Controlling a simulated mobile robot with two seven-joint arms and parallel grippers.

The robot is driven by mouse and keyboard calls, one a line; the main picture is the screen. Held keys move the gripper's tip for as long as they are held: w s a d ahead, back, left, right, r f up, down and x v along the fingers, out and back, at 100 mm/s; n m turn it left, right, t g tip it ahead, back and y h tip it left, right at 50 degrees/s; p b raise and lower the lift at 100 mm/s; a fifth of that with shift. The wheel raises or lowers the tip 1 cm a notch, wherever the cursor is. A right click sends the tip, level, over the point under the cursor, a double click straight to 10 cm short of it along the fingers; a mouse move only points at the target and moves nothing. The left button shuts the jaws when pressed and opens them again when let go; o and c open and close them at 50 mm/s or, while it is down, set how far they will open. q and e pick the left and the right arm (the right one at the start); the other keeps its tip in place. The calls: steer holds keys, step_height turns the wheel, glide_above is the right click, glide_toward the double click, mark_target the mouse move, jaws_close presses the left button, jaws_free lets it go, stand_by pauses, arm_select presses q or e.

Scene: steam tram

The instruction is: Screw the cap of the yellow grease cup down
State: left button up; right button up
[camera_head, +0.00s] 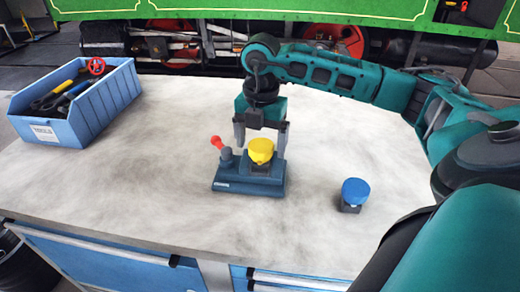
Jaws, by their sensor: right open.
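The yellow grease cup cap (261,150) sits on a dark blue base block (248,187) on the worktop. A grey post with a red knobbed lever (217,142) stands on the same base, left of the cap. My right gripper (261,140) reaches in from the right and points down over the yellow cap. Its jaws are open, one finger to the left of the cap and one to the right. I cannot tell whether either finger touches the cap. My left gripper is not in view.
A blue-capped cup (355,191) stands alone on the worktop (140,190) to the right. A blue tool bin (88,112) with several tools stands at the back left. The worktop's front is clear above blue drawers (100,262). A green steam tram (250,8) stands behind.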

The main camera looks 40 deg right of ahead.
mark_target(261, 145)
steer(key=shift+o, duration=0.7)
steer(key=shift+r, duration=0.1)
steer(key=shift+r+p, duration=2.05)
steer(key=shift+r, duration=0.4)
